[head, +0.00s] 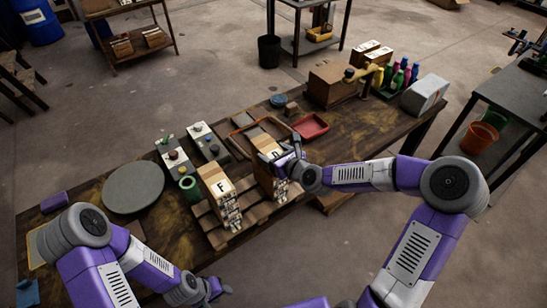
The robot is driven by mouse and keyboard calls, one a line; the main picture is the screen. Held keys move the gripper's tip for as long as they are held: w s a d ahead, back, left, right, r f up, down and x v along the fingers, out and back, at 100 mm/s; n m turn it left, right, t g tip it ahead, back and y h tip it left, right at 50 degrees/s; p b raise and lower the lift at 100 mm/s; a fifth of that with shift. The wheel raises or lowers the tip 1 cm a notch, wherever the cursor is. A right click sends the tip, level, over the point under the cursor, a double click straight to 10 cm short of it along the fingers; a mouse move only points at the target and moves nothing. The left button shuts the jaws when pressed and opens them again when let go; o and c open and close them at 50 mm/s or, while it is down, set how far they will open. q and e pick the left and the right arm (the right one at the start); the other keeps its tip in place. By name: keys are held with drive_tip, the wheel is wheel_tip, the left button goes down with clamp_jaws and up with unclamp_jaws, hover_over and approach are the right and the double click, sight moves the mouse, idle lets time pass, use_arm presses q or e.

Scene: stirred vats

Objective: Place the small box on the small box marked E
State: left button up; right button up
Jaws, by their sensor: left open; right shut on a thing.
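Two stacks of small brown boxes stand side by side on a wooden pallet (252,216). The left stack's top box is marked F (214,181). The right stack's top box (265,145) has a mark that looks like D, partly covered by my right gripper (287,158). That gripper is shut on this box; exactly where its fingers grip is hard to see. I cannot make out a mark E anywhere. My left gripper (214,290) is open and empty at the bottom, in front of the table, away from the boxes.
The brown table (160,235) also bears a round grey disc (133,188), switch boxes (208,144), a green ring (190,188), a red tray (311,127), a large carton (331,84) and coloured bottles (398,78). Bare tabletop shows right of the red tray.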

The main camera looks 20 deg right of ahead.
drive_tip(key=shift+w+f, duration=0.1)
drive_tip(key=shift+f, duration=0.4)
drive_tip(key=shift+f, duration=0.1)
drive_tip(key=o, duration=1.2)
drive_tip(key=shift+o, duration=0.2)
